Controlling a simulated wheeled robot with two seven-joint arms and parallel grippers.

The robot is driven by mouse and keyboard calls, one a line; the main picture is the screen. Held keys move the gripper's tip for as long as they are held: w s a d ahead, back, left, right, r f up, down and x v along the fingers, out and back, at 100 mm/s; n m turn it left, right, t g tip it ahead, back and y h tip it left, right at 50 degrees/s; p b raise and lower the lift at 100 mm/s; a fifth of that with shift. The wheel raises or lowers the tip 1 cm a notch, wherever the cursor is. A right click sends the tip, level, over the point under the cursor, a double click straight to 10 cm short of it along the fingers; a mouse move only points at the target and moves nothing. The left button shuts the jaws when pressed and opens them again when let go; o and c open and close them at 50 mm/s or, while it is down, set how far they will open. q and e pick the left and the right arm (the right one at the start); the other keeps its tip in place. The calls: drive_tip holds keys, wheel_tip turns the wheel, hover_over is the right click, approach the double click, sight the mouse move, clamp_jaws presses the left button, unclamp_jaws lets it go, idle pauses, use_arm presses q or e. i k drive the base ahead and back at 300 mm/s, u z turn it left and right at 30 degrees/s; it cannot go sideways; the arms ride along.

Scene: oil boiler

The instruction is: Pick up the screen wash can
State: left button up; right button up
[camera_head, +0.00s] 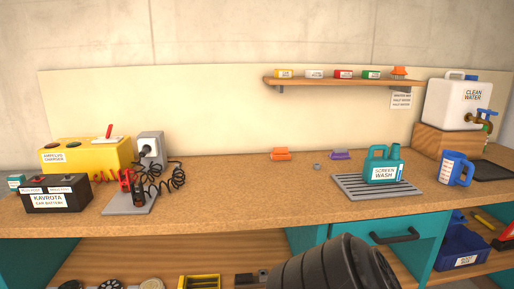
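The screen wash can (382,172) is a teal can with a white label reading SCREEN WASH. It stands upright on a grey slatted drip tray (352,187) on the right half of the workbench. Its handle is at the upper left and its spout at the upper right. No gripper touches it.
A blue measuring jug (454,170) stands right of the can, before a white clean water tank (458,103). A shelf (345,84) hangs behind. A battery (55,196) and yellow charger (85,157) stand left. The bench middle is mostly clear.

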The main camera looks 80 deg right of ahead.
sight(384, 169)
drive_tip(key=z, duration=3.9)
